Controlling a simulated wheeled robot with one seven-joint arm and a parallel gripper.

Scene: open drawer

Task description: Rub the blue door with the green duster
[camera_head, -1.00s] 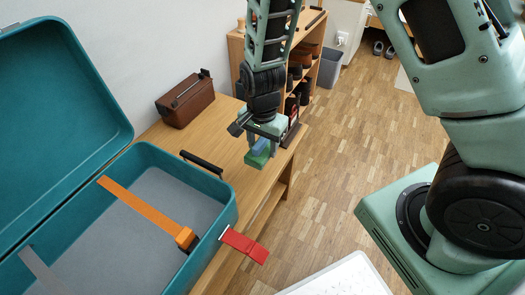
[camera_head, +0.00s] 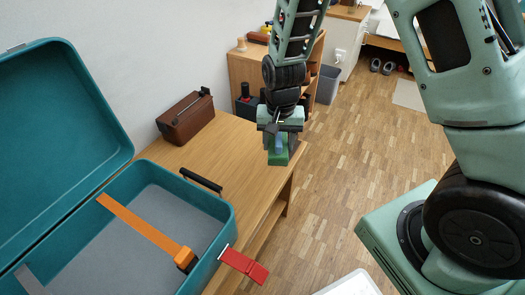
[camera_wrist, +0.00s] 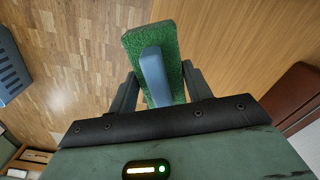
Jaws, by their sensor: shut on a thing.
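My gripper (camera_head: 280,132) is shut on the blue-grey grip of the green duster (camera_head: 278,157). In the head view it holds the duster at the right edge of the wooden bench, with the green pad lowest; whether the pad touches the wood cannot be told. In the wrist view the green pad (camera_wrist: 135,42) lies beyond the blue-grey grip (camera_wrist: 154,76), which sits between my two fingers (camera_wrist: 158,75). No blue door can be made out in either view.
An open teal suitcase (camera_head: 222,225) with orange and red straps lies at left. A brown box (camera_head: 186,117) stands on the bench (camera_head: 225,150) near the wall. A wooden shelf (camera_head: 247,68) and a grey bin (camera_head: 328,84) are behind.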

